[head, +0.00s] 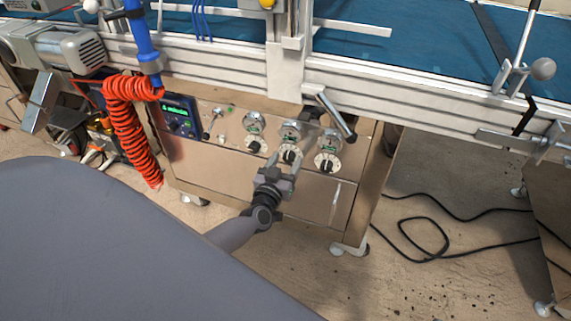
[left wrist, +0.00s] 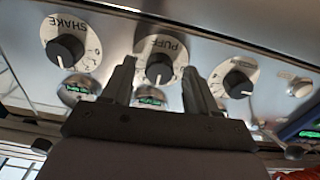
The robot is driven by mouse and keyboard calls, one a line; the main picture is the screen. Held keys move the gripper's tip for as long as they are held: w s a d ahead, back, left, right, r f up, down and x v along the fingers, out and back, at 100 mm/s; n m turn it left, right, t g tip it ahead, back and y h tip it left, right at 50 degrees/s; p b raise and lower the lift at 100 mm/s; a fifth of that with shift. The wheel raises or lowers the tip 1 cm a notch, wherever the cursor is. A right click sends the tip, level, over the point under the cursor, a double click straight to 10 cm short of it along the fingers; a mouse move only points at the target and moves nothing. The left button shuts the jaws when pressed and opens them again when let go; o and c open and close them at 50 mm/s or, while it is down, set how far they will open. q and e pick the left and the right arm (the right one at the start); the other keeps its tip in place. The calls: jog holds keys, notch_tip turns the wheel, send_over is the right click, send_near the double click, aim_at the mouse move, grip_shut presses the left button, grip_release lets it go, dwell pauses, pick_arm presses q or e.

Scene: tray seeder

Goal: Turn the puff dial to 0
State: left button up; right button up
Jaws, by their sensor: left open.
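The puff dial (head: 290,153) is the middle of three dials on the metal front panel, a black knob on a round white scale. In the left wrist view the word PUFF shows upside down on the puff dial (left wrist: 160,46). My left gripper (head: 286,161) is open in front of it. In the left wrist view the fingers of my left gripper (left wrist: 158,70) stand on either side of the black knob, with gaps; I see no grip on it. The knob's exact setting is too small to read. My right gripper is not in view.
The shake dial (left wrist: 68,50) and a third dial (left wrist: 238,80) flank the puff dial. Gauges sit above the dials. A blue controller (head: 178,117) and a red coiled hose (head: 130,130) are at the left. A silver lever (head: 336,116) juts out at upper right.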

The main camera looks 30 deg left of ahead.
pick_arm(q)
jog(key=c, duration=1)
jog(key=shift+c, duration=0.2)
